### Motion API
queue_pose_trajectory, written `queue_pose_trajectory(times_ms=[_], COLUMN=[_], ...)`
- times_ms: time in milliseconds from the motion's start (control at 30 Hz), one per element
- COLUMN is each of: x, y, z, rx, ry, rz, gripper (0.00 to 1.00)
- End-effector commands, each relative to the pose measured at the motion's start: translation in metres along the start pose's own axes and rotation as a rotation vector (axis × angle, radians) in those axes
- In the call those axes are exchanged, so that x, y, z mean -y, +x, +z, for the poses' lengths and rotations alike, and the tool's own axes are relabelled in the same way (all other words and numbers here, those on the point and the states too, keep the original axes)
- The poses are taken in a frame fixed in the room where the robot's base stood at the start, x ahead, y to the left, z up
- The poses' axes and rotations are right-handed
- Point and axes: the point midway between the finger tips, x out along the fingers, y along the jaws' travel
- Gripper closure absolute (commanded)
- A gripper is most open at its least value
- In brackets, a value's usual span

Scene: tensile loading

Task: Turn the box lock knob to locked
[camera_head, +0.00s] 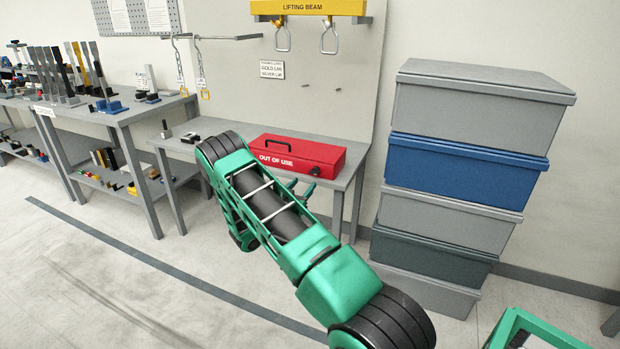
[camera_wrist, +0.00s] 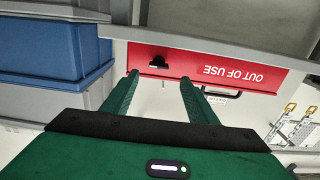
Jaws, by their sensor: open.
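The red box (camera_head: 310,150) marked OUT OF USE sits on a grey bench, with a black handle on its top. In the wrist view the red box (camera_wrist: 195,65) appears upside down. Its black knob (camera_wrist: 158,62) is on the lettered front face, beside the lettering. My gripper (camera_wrist: 158,79) is open, its two green fingers pointing at the box face with the knob showing between and just beyond the tips. I cannot tell whether the fingers touch the box. In the head view my gripper (camera_head: 303,188) is small and partly hidden by my arm, in front of the box.
A stack of grey and blue bins (camera_head: 467,165) stands right of the bench (camera_head: 352,165). A yellow lifting beam (camera_head: 308,7) and hooks hang above. Small dark parts (camera_head: 190,137) lie left of the box. A shelf of tools (camera_head: 140,110) stands further left. The floor in front is clear.

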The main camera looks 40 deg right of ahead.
Motion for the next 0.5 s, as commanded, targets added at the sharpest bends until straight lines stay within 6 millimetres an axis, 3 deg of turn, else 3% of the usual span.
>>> queue_pose_trajectory(times_ms=[300, 500], x=[-0.002, -0.001], y=[0.057, 0.082], z=[-0.001, -0.001], rx=[-0.001, 0.0], ry=[0.002, 0.001], rz=[0.004, 0.003], gripper=[0.47, 0.47])
